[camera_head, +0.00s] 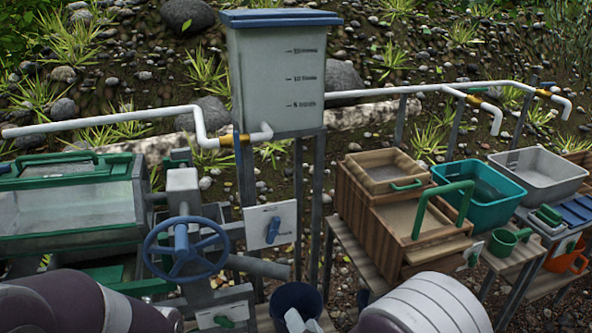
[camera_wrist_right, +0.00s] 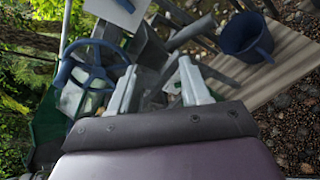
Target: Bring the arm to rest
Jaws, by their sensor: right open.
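My right gripper (camera_head: 302,322) shows in the head view as pale fingertips at the bottom edge, beside the dark blue bucket (camera_head: 296,297). In the right wrist view its two pale fingers (camera_wrist_right: 161,88) stand apart with nothing held between them. The blue handwheel (camera_wrist_right: 93,68) is left of the fingers there, and the bucket (camera_wrist_right: 246,38) is to the upper right. My right arm (camera_head: 430,305) crosses the bottom right of the head view. My left arm (camera_head: 85,303) fills the lower left; its gripper is not visible.
A handwheel (camera_head: 187,250) and grey frame stand between my arms. A lidded tank (camera_head: 283,75) with white pipes (camera_head: 110,124) rises behind. Wooden boxes (camera_head: 388,200), a teal tub (camera_head: 480,192) and a grey tub (camera_head: 540,174) stand right. A green-framed clear box (camera_head: 70,205) stands left.

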